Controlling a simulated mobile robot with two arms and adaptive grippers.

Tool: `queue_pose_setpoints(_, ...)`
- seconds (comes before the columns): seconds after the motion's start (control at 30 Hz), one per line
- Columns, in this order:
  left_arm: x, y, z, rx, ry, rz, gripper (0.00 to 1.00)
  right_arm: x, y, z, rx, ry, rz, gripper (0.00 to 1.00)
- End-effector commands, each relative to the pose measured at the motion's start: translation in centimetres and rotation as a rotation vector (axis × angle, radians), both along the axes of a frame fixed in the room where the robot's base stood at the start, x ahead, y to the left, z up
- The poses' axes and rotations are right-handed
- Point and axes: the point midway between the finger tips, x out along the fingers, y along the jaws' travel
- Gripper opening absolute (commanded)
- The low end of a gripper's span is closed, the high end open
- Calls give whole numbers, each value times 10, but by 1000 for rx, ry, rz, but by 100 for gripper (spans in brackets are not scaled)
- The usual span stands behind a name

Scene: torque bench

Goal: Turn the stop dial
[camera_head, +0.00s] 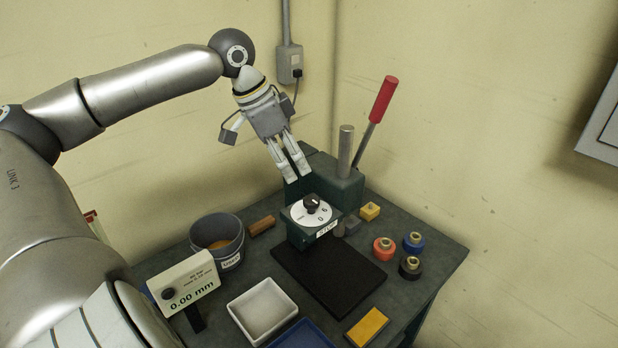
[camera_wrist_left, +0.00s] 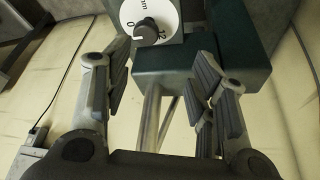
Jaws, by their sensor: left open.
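The stop dial is a white disc with a black knob (camera_head: 312,202) on top of the dark green press on the bench. Its face (camera_head: 298,214) carries printed numbers, and a label on the front edge is partly readable. In the left wrist view the black knob (camera_wrist_left: 147,31) shows at the top, between and beyond the fingers. My left gripper (camera_head: 294,174) is open and empty, just above and behind the dial, with its fingers pointing down. Its two fingers (camera_wrist_left: 163,90) stand apart in the left wrist view and do not touch the knob. My right gripper is not in view.
A red-handled lever (camera_head: 384,100) and a metal post (camera_head: 345,150) rise behind the dial. A readout (camera_head: 185,285) shows 0.00 mm. A dark bin (camera_head: 217,232), white tray (camera_head: 263,310), black mat (camera_head: 328,278), yellow pad (camera_head: 367,327) and coloured round pieces (camera_head: 384,247) surround it.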

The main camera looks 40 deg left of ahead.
Motion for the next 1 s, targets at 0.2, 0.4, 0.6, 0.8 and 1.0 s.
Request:
queue_pose_setpoints(0.2, 5, -4, -13, 0, 3, -2, 52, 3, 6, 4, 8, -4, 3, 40)
queue_pose_setpoints(0.4, 14, -9, -40, 2, 5, -1, 52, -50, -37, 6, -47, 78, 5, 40)
queue_pose_setpoints(0.6, 21, -13, -63, 3, 4, -1, 52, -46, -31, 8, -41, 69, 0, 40)
queue_pose_setpoints(0.8, 28, -17, -82, 2, 3, -1, 52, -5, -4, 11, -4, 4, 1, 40)
queue_pose_setpoints(1.0, 33, -19, -94, 2, 0, -1, 52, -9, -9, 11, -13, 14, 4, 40)
